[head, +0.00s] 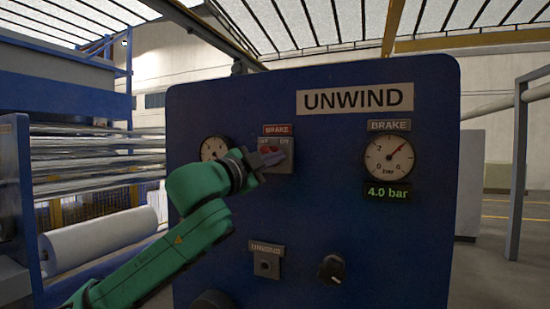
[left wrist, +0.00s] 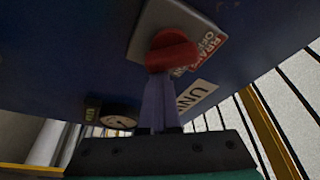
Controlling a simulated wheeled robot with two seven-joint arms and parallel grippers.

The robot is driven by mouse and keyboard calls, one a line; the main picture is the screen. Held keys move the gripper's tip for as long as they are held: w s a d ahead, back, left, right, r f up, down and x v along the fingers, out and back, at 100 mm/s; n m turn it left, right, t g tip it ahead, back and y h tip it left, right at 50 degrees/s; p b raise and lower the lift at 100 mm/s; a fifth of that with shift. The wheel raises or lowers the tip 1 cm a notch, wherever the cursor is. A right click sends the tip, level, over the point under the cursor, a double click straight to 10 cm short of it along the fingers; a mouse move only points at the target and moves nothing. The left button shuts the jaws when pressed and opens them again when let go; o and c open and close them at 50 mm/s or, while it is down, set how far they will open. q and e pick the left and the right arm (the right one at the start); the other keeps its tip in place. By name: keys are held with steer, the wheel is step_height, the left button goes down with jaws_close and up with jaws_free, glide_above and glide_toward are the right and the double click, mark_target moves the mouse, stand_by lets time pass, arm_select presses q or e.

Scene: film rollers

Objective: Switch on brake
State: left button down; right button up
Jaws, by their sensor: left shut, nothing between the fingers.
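The brake switch (head: 287,153) is a red knob on a grey plate below a red BRAKE label, on the blue UNWIND panel (head: 330,220). My left gripper (head: 272,158) is in front of it, shut and empty, and hides part of the knob in the head view. In the left wrist view, the red knob (left wrist: 173,48) is at the fingertips (left wrist: 161,80); I cannot tell if they touch it. The knob's exact setting is unclear. The brake gauge (head: 389,158) has a red needle pointing up right, with a green 4.0 bar readout (head: 388,193). My right gripper is out of view.
A smaller gauge (head: 214,148) is left of the switch. Lower on the panel are an UNWIND switch (head: 266,263) and a black dial (head: 332,269). A white roll (head: 98,240) and film rollers stand at left. A grey post (head: 518,170) stands at right.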

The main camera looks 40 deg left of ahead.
arm_select(q)
steer(key=shift+f+m, duration=0.1)
steer(key=shift+m, duration=0.2)
steer(key=shift+f+m, duration=0.1)
steer(key=shift+m, duration=0.5)
steer(key=m+g, duration=0.1)
steer(key=m, duration=0.1)
steer(key=a+f+m+g+p, duration=0.1)
steer(key=m, duration=0.2)
steer(key=m+g, duration=0.1)
steer(key=m, duration=0.2)
steer(key=shift+s+a+f+h, duration=0.15)
steer(key=shift+s+a+h, duration=0.1)
steer(key=shift+h, duration=0.15)
steer(key=shift+s+a+f, duration=0.1)
steer(key=shift+a, duration=0.15)
stand_by(0.5)
